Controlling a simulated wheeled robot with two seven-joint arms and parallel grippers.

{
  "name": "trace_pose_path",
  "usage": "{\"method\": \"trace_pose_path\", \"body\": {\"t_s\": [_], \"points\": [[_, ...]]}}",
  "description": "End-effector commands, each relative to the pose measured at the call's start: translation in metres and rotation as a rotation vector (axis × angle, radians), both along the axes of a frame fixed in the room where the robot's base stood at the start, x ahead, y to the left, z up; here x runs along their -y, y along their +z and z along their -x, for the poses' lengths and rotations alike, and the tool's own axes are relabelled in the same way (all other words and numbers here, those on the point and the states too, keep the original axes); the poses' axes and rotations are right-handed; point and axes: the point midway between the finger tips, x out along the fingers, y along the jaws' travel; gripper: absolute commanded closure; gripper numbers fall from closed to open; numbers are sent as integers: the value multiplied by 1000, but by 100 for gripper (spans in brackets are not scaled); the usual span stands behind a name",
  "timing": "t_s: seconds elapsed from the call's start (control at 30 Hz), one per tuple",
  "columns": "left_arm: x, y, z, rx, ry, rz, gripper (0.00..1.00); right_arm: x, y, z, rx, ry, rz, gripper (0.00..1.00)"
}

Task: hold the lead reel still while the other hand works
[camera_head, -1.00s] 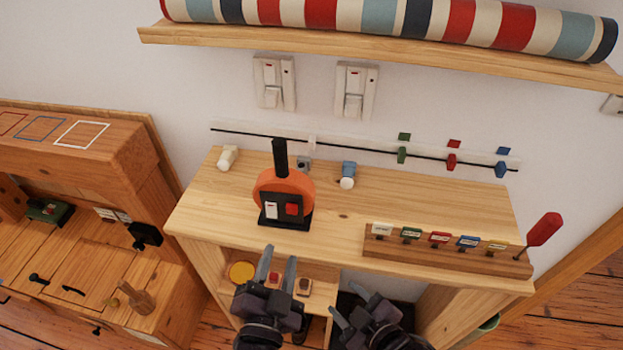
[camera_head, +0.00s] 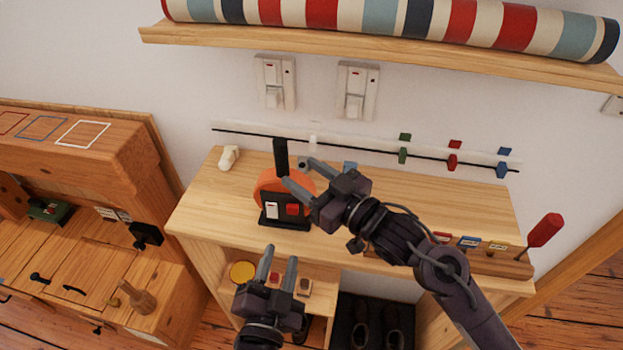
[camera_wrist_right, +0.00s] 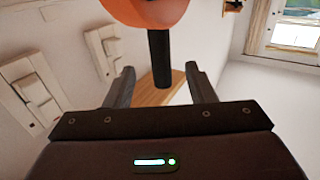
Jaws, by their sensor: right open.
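The lead reel is an orange disc (camera_head: 268,187) with a black upright handle (camera_head: 281,155) and a black base bearing a white and a red switch. It stands upright on the wooden bench top (camera_head: 420,190). My right gripper (camera_head: 302,173) is open and empty, its fingers over the right side of the disc. In the right wrist view the orange disc (camera_wrist_right: 150,10) is at the top and the black handle (camera_wrist_right: 160,58) shows between the open fingers. I cannot tell how far off it is. My left gripper (camera_head: 279,259) is open and empty, below the bench's front edge.
A cream plug-like piece (camera_head: 228,157) lies left of the reel; a blue one (camera_head: 350,166) is partly hidden by my right gripper. Wall switches (camera_head: 357,90) and a shelf (camera_head: 400,50) are behind and above.

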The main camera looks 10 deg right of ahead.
Motion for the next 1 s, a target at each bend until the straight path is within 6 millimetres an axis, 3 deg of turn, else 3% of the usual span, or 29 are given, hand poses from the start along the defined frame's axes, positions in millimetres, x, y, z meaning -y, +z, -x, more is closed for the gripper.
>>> {"method": "trace_pose_path", "body": {"t_s": [0.4, 0.8, 1.0], "points": [[0, 0, 0, 0, 0, 0, 64, -39, 0, -45, 1, -1, 1, 50], [0, 0, 0, 0, 0, 0, 64, -45, -1, -51, 1, -1, 3, 50], [0, 0, 0, 0, 0, 0, 64, -45, -1, -51, 1, -1, 3, 74]]}}
